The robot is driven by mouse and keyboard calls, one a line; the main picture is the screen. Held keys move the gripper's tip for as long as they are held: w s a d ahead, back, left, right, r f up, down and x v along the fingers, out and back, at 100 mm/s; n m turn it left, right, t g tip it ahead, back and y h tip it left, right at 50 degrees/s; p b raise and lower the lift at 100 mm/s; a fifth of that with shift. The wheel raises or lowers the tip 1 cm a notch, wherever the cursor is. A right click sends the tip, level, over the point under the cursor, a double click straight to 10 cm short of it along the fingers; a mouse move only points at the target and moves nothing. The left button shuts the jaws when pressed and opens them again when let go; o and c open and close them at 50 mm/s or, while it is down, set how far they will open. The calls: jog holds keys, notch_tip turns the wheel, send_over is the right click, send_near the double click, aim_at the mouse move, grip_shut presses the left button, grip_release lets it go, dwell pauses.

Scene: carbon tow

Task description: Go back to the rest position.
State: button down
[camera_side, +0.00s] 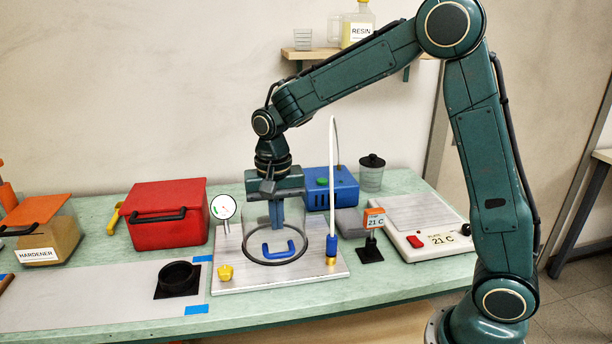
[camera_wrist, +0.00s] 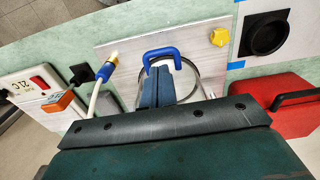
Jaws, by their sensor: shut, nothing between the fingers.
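My gripper (camera_side: 276,226) is shut and empty. It points down above a clear round lid or chamber with a dark rim (camera_side: 249,253) on a pale base plate (camera_side: 228,285). A blue handle (camera_side: 279,250) stands within that rim, just below my fingertips in the side view. In the wrist view my shut blue fingers (camera_wrist: 152,74) overlap the near side of the blue handle (camera_wrist: 165,52). I cannot tell whether they touch it. The plate (camera_wrist: 200,50) also shows there.
A white hose (camera_side: 333,180) rises right of my gripper, with a small sign (camera_side: 373,222) and hotplate (camera_side: 425,225) beyond. A round gauge (camera_side: 222,207), yellow knob (camera_side: 225,273), red box (camera_side: 165,215) and black holder (camera_side: 178,279) stand left. A blue pump (camera_side: 335,187) is behind. Open air lies above.

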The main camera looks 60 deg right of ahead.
jog(key=shift+s+a+r, duration=0.1)
jog(key=shift+a+r, duration=0.05)
jog(key=shift+r, duration=1.05)
jog(key=s+d+r+n+t, duration=0.1)
jog(key=s+r+n, duration=0.3)
jog(key=s, duration=0.7)
jog(key=s+r+n+t, duration=0.4)
jog(key=s, duration=0.8)
jog(key=shift+s+d+r+n+t, duration=0.15)
jog(key=shift+d+n+t, duration=0.15)
jog(key=shift+d+n, duration=0.1)
